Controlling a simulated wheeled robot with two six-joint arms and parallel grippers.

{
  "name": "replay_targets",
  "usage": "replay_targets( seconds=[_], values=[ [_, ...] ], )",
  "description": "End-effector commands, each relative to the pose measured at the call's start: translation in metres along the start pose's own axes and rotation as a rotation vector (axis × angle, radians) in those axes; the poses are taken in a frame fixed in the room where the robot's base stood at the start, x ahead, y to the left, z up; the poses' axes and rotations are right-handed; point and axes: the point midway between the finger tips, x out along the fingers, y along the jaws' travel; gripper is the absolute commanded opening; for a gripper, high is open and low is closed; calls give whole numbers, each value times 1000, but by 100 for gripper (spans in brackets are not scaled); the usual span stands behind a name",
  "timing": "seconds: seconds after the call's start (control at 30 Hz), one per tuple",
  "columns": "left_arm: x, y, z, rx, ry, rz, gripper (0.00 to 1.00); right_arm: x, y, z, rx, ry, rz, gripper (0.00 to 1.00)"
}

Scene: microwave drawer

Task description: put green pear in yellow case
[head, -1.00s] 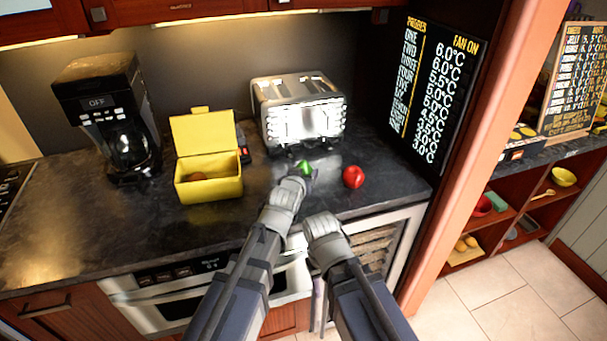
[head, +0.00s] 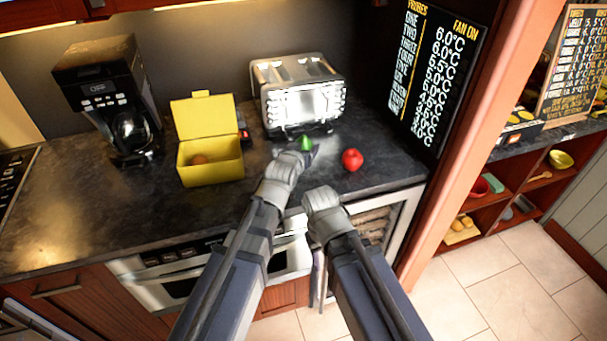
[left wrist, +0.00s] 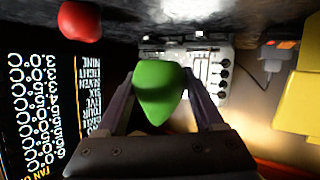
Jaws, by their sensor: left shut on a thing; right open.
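The green pear (head: 306,143) is between the fingers of my left gripper (head: 302,153), in front of the toaster. In the left wrist view the pear (left wrist: 158,92) fills the gap between the two fingers (left wrist: 158,105), which are shut on it. The yellow case (head: 211,172) stands on the counter to the left of the pear, with its lid up. A brownish round thing (head: 200,160) lies inside it. My right gripper (head: 322,196) is empty, low near the counter's front edge; its fingers are mostly hidden behind its wrist.
A red apple (head: 352,159) lies on the counter right of the pear. A silver toaster (head: 297,93) stands behind, and a black coffee maker (head: 108,98) stands left of the case. The counter between case and left gripper looks clear.

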Motion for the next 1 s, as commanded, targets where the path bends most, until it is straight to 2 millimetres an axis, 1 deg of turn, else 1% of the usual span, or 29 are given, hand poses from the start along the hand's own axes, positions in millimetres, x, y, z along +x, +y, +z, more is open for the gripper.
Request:
replay_targets(
  seconds=[0.03, 0.23, 0.33, 0.53, 0.67, 0.83, 0.9, 1.0],
  values=[
    [6, -2, 13, 0, 1, 0, 5, 14, -1, -1, 0, 0, 0, 50],
    [17, -6, 41, 0, 1, 0, 5, 45, -4, -3, 0, 0, 0, 50],
    [19, -7, 47, 0, 1, 0, 5, 51, -5, -3, 0, 0, 0, 50],
    [20, -7, 47, 0, 1, 0, 5, 51, -5, -3, 0, 0, 0, 50],
    [24, -9, 58, 0, 1, 0, 5, 63, -6, -4, 0, 0, 0, 50],
    [32, -12, 78, 0, 1, 0, 5, 84, -8, -5, 0, 0, 0, 50],
    [34, -12, 81, 0, 1, 0, 5, 88, -8, -5, 0, 0, 0, 50],
    [33, -12, 80, 0, 1, 0, 5, 87, -8, -5, 0, 0, 0, 50]
  ],
)
